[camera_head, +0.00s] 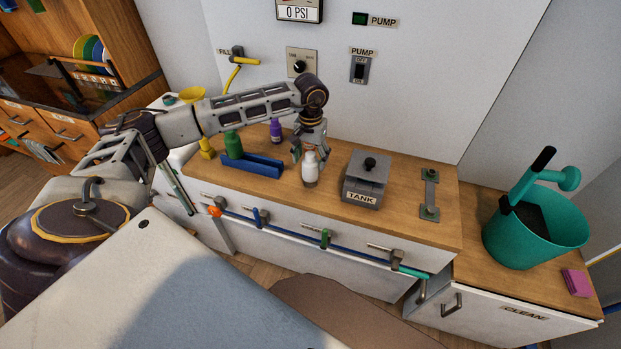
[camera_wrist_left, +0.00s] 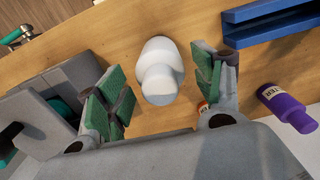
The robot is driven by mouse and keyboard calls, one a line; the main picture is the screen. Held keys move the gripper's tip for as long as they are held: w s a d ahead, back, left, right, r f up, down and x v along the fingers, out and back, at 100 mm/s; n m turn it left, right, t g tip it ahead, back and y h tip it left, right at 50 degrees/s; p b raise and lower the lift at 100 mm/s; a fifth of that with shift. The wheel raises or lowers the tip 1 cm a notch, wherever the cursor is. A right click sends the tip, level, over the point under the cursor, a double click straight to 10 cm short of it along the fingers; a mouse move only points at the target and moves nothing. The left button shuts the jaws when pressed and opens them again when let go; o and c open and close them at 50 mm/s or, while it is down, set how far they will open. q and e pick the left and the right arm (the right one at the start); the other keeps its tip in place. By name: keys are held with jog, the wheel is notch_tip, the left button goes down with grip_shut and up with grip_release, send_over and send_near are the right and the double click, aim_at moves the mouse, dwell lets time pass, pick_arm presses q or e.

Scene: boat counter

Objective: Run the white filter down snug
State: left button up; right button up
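The white filter (camera_head: 310,166) is a small bottle-like piece with a rounded top, upright near the front of the wooden counter. What its lower end sits in or on is hard to tell. My left gripper (camera_head: 311,148) points down over it from behind. In the left wrist view, the white filter (camera_wrist_left: 160,72) shows between the two green-padded fingers of my left gripper (camera_wrist_left: 160,88). The fingers are spread, with a visible gap on each side of the filter. My right gripper is in neither view.
A blue rack (camera_head: 250,165), a green bottle (camera_head: 233,145) and a purple bottle (camera_head: 276,130) stand left of the filter. The grey TANK box (camera_head: 366,180) stands close on its right. A rail with coloured valves (camera_head: 325,238) runs along the counter front.

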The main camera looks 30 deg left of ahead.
pick_arm(q)
notch_tip(320, 180, up, 12)
dwell(1.1)
dwell(0.8)
